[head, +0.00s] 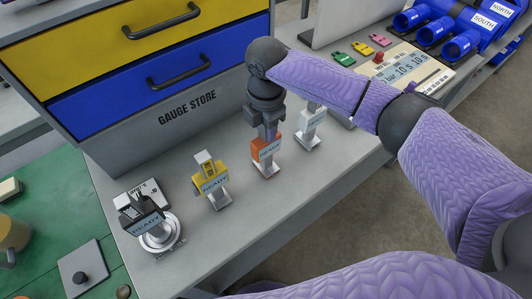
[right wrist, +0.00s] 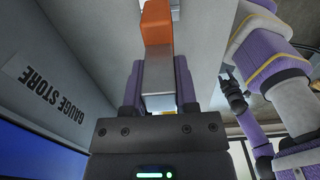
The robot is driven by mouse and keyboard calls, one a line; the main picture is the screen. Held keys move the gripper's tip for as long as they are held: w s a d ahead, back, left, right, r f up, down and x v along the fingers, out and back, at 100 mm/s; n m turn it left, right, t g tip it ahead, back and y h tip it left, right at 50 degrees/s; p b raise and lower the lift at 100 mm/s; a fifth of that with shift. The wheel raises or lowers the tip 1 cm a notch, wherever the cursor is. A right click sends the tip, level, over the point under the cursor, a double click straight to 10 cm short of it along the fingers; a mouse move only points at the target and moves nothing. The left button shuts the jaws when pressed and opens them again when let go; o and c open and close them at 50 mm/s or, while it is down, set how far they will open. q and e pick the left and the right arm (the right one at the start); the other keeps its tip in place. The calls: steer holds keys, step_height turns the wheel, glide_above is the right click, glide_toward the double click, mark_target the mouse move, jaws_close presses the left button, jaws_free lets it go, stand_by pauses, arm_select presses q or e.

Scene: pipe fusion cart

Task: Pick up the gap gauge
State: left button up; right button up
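The orange gauge (head: 265,151) stands upright on a small metal base; I cannot read which one is named the gap gauge. My right gripper (head: 268,133) points down at the top of the orange gauge. In the right wrist view, its fingers (right wrist: 158,85) lie close along both sides of a grey metal piece with an orange part (right wrist: 156,22) beyond it, with no clear gap.
A yellow gauge (head: 210,183) and a dark gauge on a round base (head: 145,220) stand to the left. A pale gauge (head: 311,124) stands close on the right. The drawer cabinet (head: 187,108) rises behind. A control panel (head: 404,72) and blue pipes (head: 437,31) lie further right.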

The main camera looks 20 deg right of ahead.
jaws_close()
stand_by(1.0)
